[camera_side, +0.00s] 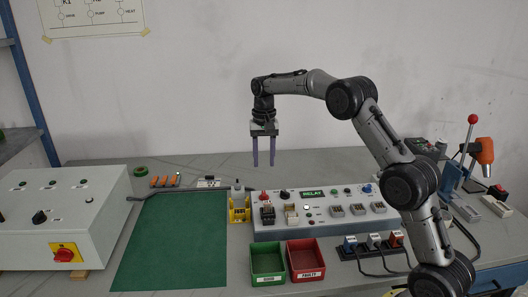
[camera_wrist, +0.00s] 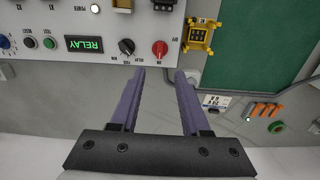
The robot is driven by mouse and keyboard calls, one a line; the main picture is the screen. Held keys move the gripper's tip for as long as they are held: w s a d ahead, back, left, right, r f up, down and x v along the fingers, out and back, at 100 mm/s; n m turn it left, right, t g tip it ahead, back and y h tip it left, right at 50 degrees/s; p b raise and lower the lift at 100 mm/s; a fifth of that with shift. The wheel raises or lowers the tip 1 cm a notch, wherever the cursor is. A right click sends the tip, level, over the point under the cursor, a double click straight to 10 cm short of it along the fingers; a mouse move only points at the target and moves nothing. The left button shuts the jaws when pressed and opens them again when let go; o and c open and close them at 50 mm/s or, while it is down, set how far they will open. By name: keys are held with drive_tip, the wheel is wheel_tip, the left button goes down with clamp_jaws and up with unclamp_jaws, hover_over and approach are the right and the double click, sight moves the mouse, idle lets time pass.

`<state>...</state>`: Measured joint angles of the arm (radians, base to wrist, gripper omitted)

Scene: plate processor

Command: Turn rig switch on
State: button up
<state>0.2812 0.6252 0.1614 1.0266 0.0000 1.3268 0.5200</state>
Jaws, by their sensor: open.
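A relay test panel (camera_side: 330,222) with a lit green RELAY display (camera_side: 313,192) stands on the bench. At its left end is a red knob (camera_side: 263,195), which also shows in the wrist view (camera_wrist: 159,48) beside a black knob (camera_wrist: 127,47). A grey cabinet (camera_side: 100,215) at the left carries a red rotary switch (camera_side: 64,254) on a yellow plate. I cannot tell from labels which one is the rig switch. My gripper (camera_side: 263,165) points down, open and empty, above and behind the panel's left end. In the wrist view its fingertips (camera_wrist: 160,72) appear near the red knob, apart from it.
A yellow relay holder (camera_side: 239,212) stands left of the panel, by a green mat (camera_side: 170,240). Green (camera_side: 268,263) and red (camera_side: 306,260) bins sit in front. Orange parts (camera_side: 164,182) lie behind the mat. A lever press (camera_side: 465,155) stands at the right.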

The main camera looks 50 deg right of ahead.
drive_tip(key=shift+r, duration=1.3)
drive_tip(key=s+a+r+t, duration=0.2)
drive_tip(key=s+a+r, duration=0.15)
drive_tip(key=r, duration=0.65)
drive_tip(key=s+a+r+n+t, duration=0.1)
drive_tip(key=s+a+r, duration=0.3)
drive_tip(key=s, duration=0.2)
drive_tip(key=s+a+r+n+t, duration=0.1)
drive_tip(key=s+a+r+n, duration=0.15)
drive_tip(key=s+r, duration=0.2)
drive_tip(key=s+a+f+n+t, duration=0.1)
drive_tip(key=s+a, duration=0.1)
drive_tip(key=s, duration=0.5)
drive_tip(key=s+a+f+n, duration=0.1)
drive_tip(key=s+a+f, duration=0.1)
drive_tip(key=s, duration=0.5)
drive_tip(key=s+a+f+n, duration=0.1)
drive_tip(key=s+f+n, duration=0.2)
drive_tip(key=s+f, duration=0.5)
wheel_tip(320, 180, down, 3)
drive_tip(key=shift+s+r+n+t, duration=0.15)
drive_tip(key=shift+n+t, duration=0.15)
drive_tip(key=shift+n, duration=0.05)
